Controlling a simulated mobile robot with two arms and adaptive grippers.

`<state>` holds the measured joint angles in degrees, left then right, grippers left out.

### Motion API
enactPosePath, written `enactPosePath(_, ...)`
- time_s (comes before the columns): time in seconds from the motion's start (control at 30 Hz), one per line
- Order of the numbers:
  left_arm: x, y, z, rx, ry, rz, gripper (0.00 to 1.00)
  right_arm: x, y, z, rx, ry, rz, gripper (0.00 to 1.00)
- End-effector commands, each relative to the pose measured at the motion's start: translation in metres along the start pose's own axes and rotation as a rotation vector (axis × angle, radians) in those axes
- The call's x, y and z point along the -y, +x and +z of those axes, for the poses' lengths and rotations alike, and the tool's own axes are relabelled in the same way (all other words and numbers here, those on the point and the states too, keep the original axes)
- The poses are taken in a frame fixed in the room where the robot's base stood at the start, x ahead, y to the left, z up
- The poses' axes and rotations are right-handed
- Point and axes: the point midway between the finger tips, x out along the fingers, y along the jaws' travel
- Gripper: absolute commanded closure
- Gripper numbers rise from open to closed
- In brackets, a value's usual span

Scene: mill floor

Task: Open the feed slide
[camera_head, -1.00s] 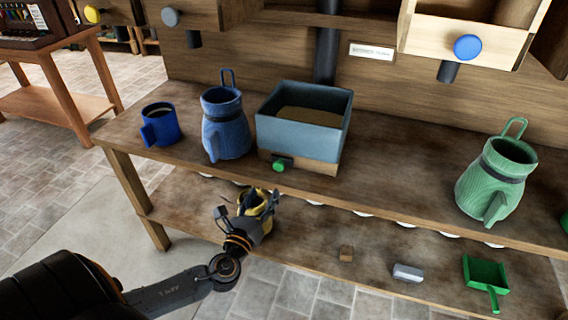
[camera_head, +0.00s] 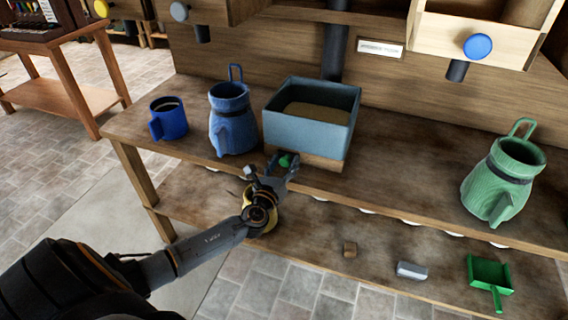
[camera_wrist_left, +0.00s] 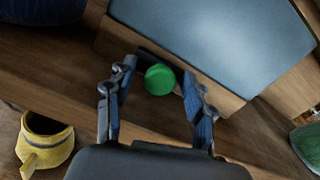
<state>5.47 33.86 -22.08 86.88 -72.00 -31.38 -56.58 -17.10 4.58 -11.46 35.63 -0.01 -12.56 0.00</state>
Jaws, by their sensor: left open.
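The feed slide shows as a round green knob (camera_head: 286,160) low on the front of a wooden base under a blue-grey feed box (camera_head: 308,127). The box holds a tan material. My left gripper (camera_head: 271,166) is open at the front of the knob. A dark strip shows behind the knob, at the wooden base. My right gripper is out of view.
A blue mug (camera_head: 168,118) and blue jug (camera_head: 232,120) stand left of the box; a green jug (camera_head: 503,178) stands right. A yellow jug (camera_wrist_left: 46,142) sits below.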

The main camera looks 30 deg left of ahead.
Motion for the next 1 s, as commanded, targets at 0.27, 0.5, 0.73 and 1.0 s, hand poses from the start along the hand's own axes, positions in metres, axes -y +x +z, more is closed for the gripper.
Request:
enactPosePath(0.27,0.0,0.0,0.0,0.0,0.0,0.0,0.83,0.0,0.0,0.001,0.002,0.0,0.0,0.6)
enactPosePath(0.5,0.0,0.0,0.0,0.0,0.0,0.0,1.0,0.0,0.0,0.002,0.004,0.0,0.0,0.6)
enactPosePath(0.73,0.031,0.0,-0.007,0.0,-0.007,0.0,1.0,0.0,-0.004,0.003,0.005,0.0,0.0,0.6)
enactPosePath(1.0,0.068,0.0,-0.018,0.0,-0.002,0.001,1.0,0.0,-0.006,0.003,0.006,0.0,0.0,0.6)
